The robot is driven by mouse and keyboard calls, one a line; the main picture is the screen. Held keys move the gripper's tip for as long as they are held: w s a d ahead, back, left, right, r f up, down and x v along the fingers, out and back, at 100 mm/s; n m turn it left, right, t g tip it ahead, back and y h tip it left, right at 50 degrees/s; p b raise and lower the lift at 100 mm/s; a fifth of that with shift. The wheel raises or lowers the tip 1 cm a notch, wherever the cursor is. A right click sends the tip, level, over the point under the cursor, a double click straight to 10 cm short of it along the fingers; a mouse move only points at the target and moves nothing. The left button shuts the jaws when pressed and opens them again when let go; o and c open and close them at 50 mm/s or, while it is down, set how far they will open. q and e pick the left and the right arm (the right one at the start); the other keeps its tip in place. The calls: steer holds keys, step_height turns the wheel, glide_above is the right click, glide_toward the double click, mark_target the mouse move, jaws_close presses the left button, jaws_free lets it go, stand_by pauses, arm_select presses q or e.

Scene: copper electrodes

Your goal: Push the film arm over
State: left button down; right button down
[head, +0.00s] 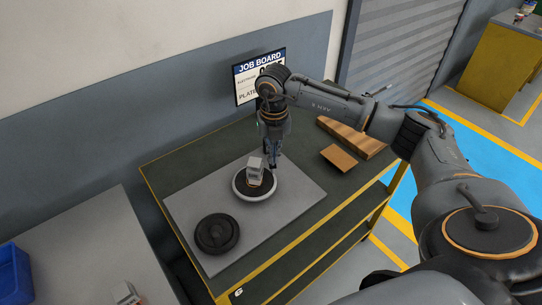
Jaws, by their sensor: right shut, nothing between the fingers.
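My right gripper (272,161) is shut and points down just behind a pale block (255,165) with dark marks. Whether it touches the block I cannot tell. The block stands on a round dark disc with a white rim (238,190). A second round black disc (217,234) with a raised centre lies nearer on the same grey plate (278,207). I cannot make out for certain which part is the film arm; my gripper may hide some of it. My left gripper is not in view.
The plate lies on a dark workbench (183,168) with yellow edges. A small brown block (339,158) and a longer wooden block (352,137) lie at the right. A job board (245,88) stands at the back wall. The plate's right part is clear.

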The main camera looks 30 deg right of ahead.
steer(key=shift+d, duration=0.15)
steer(key=d+b, duration=0.2)
steer(key=d, duration=0.6)
steer(key=shift+w+f, duration=0.15)
steer(key=shift+w, duration=0.05)
stand_by(1.8)
steer(key=shift+d, duration=0.15)
step_height(320, 180, up, 5)
steer(key=p, duration=0.3)
steer(key=shift+w+p, duration=0.1)
steer(key=shift+p, duration=0.2)
stand_by(0.4)
step_height(320, 180, up, 12)
stand_by(0.5)
